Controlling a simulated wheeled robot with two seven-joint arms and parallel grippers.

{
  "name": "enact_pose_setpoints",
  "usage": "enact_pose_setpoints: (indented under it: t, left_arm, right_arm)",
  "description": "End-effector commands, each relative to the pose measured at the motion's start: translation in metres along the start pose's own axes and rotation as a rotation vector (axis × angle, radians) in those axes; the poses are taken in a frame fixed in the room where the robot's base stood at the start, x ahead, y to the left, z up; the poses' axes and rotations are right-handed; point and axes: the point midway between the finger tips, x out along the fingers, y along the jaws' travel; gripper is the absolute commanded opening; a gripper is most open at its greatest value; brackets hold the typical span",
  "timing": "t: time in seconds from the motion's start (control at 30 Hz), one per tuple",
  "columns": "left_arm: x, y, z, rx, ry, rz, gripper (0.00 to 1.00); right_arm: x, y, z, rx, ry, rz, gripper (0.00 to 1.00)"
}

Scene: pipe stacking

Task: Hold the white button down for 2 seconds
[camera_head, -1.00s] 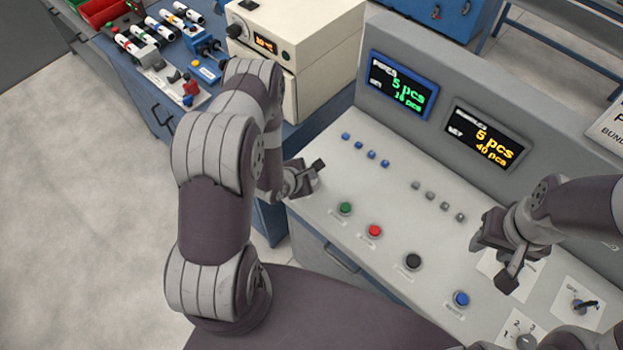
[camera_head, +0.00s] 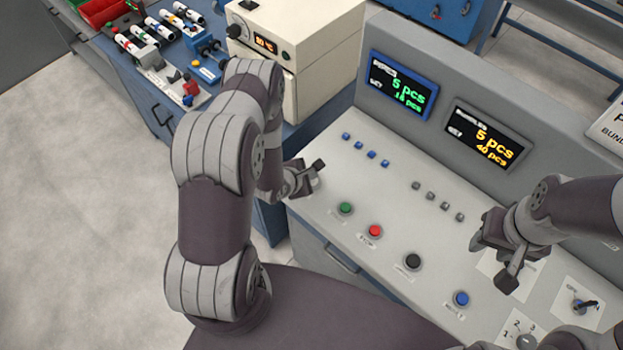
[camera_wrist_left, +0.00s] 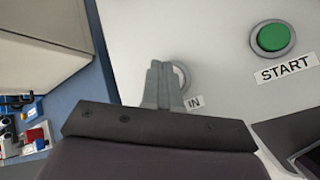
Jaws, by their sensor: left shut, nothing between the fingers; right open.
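A pale round button (camera_wrist_left: 182,74) beside the "IN" label shows in the left wrist view, mostly covered by my left fingers. In that view the left gripper (camera_wrist_left: 159,68) is shut with nothing between its fingers, and its tips overlap the button. Whether they touch or press it I cannot tell. In the head view my left gripper (camera_head: 316,172) is over the console's left end and hides the button. My right gripper (camera_head: 493,263) is open and empty above the right part of the console.
The grey console (camera_head: 385,275) carries a green START button (camera_head: 346,208), a red button (camera_head: 375,230), a black button (camera_head: 412,261) and a blue button (camera_head: 461,298). Rows of small buttons lie behind. Two displays stand at the back. A cream oven (camera_head: 300,50) stands beyond the left gripper.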

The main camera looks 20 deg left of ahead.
Motion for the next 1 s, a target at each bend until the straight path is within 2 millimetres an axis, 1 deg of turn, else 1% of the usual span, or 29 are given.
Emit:
enact_pose_setpoints:
  t: [0.27, 0.57, 1.0]
  left_arm:
    - [0.006, -0.005, -0.005, 0.000, 0.000, 0.000, 0.00]
    - [0.006, -0.004, -0.004, 0.000, 0.000, 0.000, 0.00]
    - [0.009, -0.007, -0.007, 0.000, 0.000, 0.000, 0.00]
  right_arm:
    - [0.008, 0.000, 0.001, 0.000, 0.000, 0.000, 0.43]
    - [0.007, 0.000, 0.001, 0.000, 0.000, 0.000, 0.43]
    - [0.011, 0.000, 0.001, 0.000, 0.000, 0.000, 0.43]
